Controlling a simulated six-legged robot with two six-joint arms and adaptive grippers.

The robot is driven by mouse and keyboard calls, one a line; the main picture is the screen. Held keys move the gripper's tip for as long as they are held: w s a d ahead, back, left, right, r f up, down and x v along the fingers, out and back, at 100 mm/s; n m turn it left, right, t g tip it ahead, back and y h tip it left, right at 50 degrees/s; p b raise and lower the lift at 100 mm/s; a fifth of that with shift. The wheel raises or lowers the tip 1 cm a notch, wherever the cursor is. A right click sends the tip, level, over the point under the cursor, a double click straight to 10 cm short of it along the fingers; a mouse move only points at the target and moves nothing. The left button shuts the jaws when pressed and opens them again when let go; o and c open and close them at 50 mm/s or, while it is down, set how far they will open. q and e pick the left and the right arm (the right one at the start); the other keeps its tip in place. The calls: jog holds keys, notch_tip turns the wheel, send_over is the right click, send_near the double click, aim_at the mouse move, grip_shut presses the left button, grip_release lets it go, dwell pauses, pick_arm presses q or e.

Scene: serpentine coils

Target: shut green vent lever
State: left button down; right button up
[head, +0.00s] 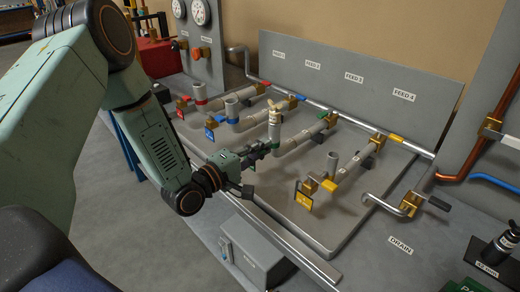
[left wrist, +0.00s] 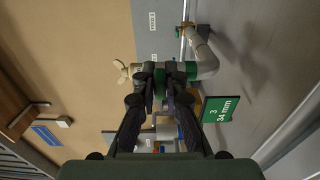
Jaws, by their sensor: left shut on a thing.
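My left gripper (head: 268,147) reaches in from the left to the third feed line. It is shut on a green-banded upright pipe fitting (head: 275,142), low on that line. In the left wrist view my gripper (left wrist: 160,72) has its two dark fingers on either side of the green band (left wrist: 160,84). A pale brass winged lever (head: 284,103) sits on top of the upright; it also shows in the left wrist view (left wrist: 127,73), beside the fingers and apart from them. A green tag (left wrist: 222,122) reading "3 34 mm" hangs nearby. My right gripper is out of view.
Red (head: 182,104), blue (head: 210,129) and yellow (head: 303,195) tagged lines stand beside it on the grey panel. A labelled backboard (head: 345,75) rises behind. A grey box (head: 250,258) sits below the front rail. A drain pipe (head: 385,204) runs at right.

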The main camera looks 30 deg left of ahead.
aim_at(262, 153)
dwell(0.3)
pick_arm(q)
jog(key=shift+w+d+n+t+y+b, duration=0.15)
jog(key=shift+w+n+y+b, duration=0.1)
jog(key=shift+n+y+b, duration=0.75)
jog(key=shift+w+d+n+t+y+b, duration=0.25)
jog(key=shift+n+y+b, duration=0.3)
jog(key=shift+y+b, duration=0.85)
jog(key=shift+w+d+n+t+y+b, duration=0.1)
jog(key=shift+w+n+y+b, duration=0.2)
jog(key=shift+n+y+b, duration=0.7)
jog(key=shift+m, duration=0.25)
jog(key=c, duration=1.4)
grip_release()
jog(key=shift+s+d, duration=0.2)
jog(key=shift+s, duration=3.55)
